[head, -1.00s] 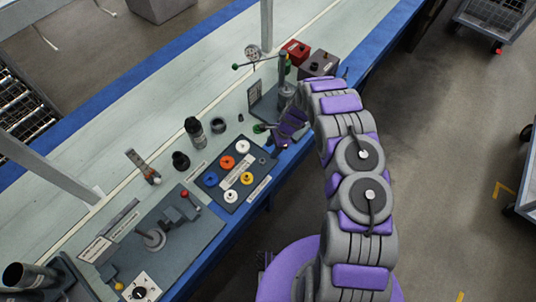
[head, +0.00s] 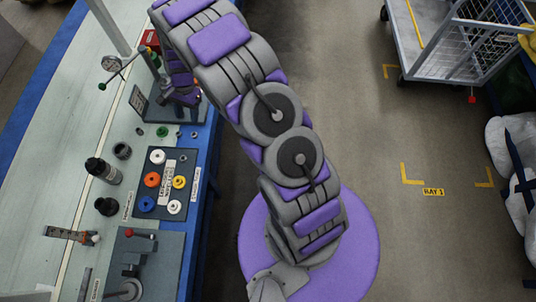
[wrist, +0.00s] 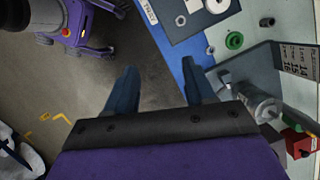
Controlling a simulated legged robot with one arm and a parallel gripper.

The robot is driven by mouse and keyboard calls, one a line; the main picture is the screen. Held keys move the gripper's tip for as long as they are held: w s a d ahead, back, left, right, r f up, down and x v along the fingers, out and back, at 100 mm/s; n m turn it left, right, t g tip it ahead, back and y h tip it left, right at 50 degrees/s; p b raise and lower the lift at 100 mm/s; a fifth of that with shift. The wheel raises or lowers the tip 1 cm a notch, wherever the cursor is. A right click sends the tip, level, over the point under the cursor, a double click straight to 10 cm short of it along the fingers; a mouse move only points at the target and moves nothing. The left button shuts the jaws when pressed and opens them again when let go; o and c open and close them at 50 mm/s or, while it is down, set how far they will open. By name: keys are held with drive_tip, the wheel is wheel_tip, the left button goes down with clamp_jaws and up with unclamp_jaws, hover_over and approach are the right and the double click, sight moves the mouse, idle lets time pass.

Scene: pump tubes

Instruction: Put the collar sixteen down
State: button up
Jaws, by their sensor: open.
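A green collar (head: 162,131) lies flat on the bench between the dark collar tray (head: 176,156) and the press-like stand. It also shows in the wrist view (wrist: 234,40). The tray holds white, orange, yellow and blue collars. I cannot read which collar is sixteen. My gripper (wrist: 158,80) is open and empty. In the wrist view its fingers are over the bench's blue edge and the floor, apart from the green collar. In the head view the fingertips are not clearly visible.
A stand with a metal cylinder (wrist: 259,104) is close to my gripper. A small metal nut (head: 194,134) lies near the green collar. Black fittings (head: 102,170) stand left of the tray. The floor right of the bench is open, with a wire cart (head: 450,45) beyond.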

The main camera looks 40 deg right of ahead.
drive_tip(key=s+d+r+n+h, duration=0.1)
drive_tip(key=s+d+r+n, duration=0.15)
drive_tip(key=s+r, duration=0.65)
drive_tip(key=s+d+r+n, duration=0.1)
drive_tip(key=s+r+n, duration=0.2)
drive_tip(key=s+r, duration=0.65)
drive_tip(key=s+d+r+n+h, duration=0.1)
drive_tip(key=s+r+n, duration=0.1)
drive_tip(key=s, duration=0.8)
drive_tip(key=s+d+r+n+h, duration=0.1)
drive_tip(key=s+d+r+n, duration=0.1)
drive_tip(key=s+r, duration=0.3)
drive_tip(key=s+n, duration=0.1)
drive_tip(key=s, duration=0.3)
drive_tip(key=shift+s+d+r+n, duration=0.15)
drive_tip(key=shift+s+d+n, duration=0.15)
drive_tip(key=shift+s+n, duration=0.1)
drive_tip(key=shift+f, duration=0.2)
